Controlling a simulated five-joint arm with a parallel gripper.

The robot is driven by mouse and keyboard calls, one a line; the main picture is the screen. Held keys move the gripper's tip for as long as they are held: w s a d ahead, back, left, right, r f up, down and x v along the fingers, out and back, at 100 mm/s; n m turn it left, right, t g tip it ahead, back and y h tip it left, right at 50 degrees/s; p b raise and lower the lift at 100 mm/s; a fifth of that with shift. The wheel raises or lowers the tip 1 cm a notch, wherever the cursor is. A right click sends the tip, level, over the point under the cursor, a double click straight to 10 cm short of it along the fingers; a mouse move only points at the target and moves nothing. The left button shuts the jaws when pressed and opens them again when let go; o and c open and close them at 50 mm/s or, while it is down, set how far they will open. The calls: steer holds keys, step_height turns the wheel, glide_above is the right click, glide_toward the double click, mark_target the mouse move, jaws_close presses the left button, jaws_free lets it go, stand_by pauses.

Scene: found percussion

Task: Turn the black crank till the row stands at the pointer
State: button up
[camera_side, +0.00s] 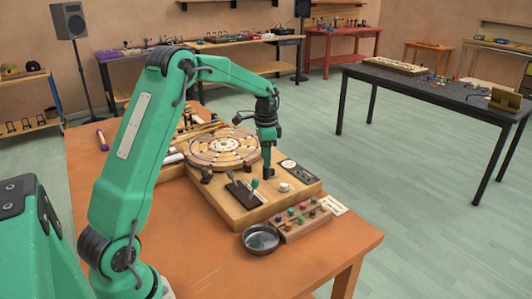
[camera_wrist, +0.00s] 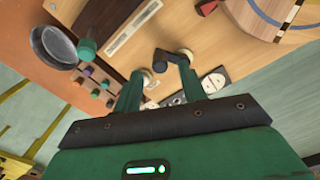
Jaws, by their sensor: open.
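A round wooden disc (camera_side: 222,147) with pale and brown inlays lies on a wooden board (camera_side: 226,205); its edge shows at the upper right of the wrist view (camera_wrist: 268,30). A dark red wedge (camera_wrist: 207,7) stands beside the disc; I cannot tell if it is the pointer. My gripper (camera_side: 267,174) points down close over the board, right of the disc. In the wrist view its two green fingers (camera_wrist: 163,70) are apart. A dark bent piece shows between the fingertips; I cannot tell if it is the black crank. Contact is unclear.
In front are a metal bowl (camera_side: 261,239) and a block with several coloured pegs (camera_side: 300,221). The orange table's front is clear.

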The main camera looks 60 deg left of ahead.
mark_target(266, 177)
steer(key=shift+f, duration=2.45)
jaws_close()
